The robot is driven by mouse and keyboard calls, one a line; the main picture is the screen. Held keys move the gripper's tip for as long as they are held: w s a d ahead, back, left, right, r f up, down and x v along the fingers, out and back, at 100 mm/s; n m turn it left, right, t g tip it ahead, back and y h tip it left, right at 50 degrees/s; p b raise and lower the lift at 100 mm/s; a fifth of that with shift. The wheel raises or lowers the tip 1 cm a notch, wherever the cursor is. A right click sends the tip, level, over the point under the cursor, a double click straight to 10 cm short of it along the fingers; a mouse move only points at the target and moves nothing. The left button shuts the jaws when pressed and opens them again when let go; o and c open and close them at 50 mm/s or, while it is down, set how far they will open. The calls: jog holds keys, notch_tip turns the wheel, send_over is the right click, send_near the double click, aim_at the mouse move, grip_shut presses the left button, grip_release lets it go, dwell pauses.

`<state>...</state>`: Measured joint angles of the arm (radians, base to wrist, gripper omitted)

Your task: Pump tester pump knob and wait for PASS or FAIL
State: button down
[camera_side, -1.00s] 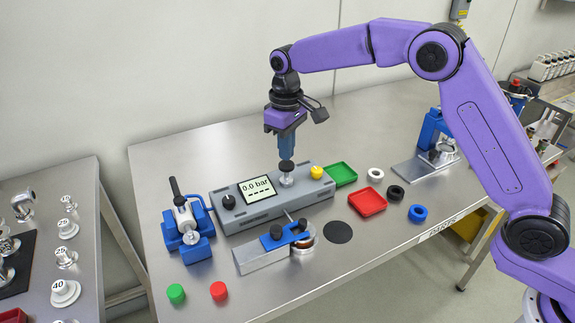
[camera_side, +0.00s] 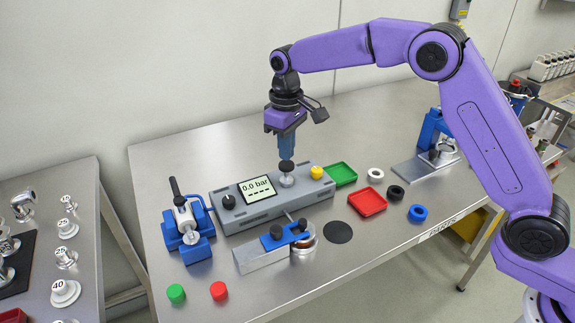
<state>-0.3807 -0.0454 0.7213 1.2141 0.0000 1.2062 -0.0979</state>
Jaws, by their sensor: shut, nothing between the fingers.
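The grey tester box (camera_side: 262,212) lies on the steel table. Its display (camera_side: 257,190) reads 0.0 bar with dashes below. A black pump knob (camera_side: 286,166) stands on a silver post on top of the tester, right of the display. My gripper (camera_side: 287,156) points straight down right over this knob, fingers shut and empty. Its tips are at or just above the knob; I cannot tell whether they touch. A black knob (camera_side: 228,202) is at the tester's left end and a yellow button (camera_side: 317,172) at its right end.
A blue clamp stand (camera_side: 188,228) is left of the tester. A clamp fixture (camera_side: 268,250) stands in front. Green (camera_side: 342,174) and red (camera_side: 368,202) trays, rings and a black disc (camera_side: 338,232) lie right. Green (camera_side: 176,293) and red (camera_side: 219,291) caps lie at the front edge.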

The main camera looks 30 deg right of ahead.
aim_at(287, 164)
jog(key=shift+f, duration=2.15)
jog(key=shift+r, duration=2.15)
jog(key=shift+f, duration=2.25)
jog(key=shift+r, duration=2.25)
